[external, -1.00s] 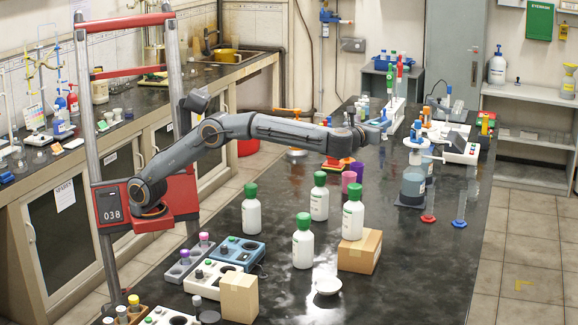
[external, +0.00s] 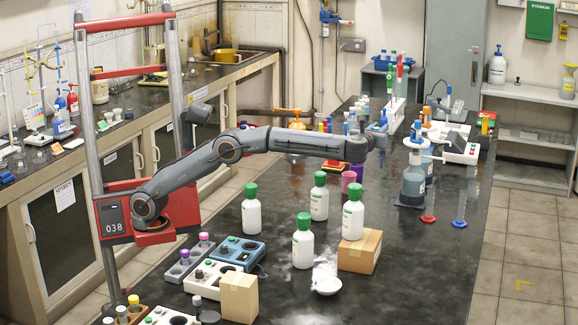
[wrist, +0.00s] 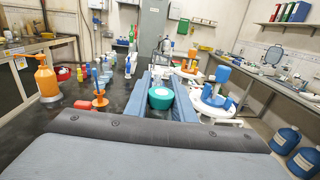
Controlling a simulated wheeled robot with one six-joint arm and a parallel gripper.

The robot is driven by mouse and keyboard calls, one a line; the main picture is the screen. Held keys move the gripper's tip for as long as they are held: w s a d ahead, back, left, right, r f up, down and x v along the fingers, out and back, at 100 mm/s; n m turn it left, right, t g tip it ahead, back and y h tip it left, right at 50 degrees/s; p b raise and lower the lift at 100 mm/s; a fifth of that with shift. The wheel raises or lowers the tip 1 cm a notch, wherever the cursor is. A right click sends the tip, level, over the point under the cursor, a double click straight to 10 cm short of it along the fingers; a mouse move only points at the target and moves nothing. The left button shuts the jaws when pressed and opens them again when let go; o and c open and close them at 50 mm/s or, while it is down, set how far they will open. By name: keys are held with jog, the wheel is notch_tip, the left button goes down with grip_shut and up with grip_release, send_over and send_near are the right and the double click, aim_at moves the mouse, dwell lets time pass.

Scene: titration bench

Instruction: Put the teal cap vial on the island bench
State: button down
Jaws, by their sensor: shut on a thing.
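The teal cap vial (wrist: 161,97) shows in the wrist view as a round teal cap with a pale top, between the two blue-grey fingers. My gripper (wrist: 164,84) is shut on it. The vial's body is hidden below the cap. In the external view my gripper (external: 379,128) is over the far half of the island bench (external: 420,255), and the vial cannot be made out there. The bench has a dark, glossy top. I cannot tell whether the vial touches it.
The bench's right front is clear.

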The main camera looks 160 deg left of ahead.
notch_tip(320, 180, down, 25)
jog(key=shift+r, duration=0.1)
dwell(0.4)
jog(key=shift+f+b, duration=0.2)
jog(key=shift+b, duration=0.1)
jog(key=c, duration=1.5)
grip_release()
jog(key=shift+r, duration=0.1)
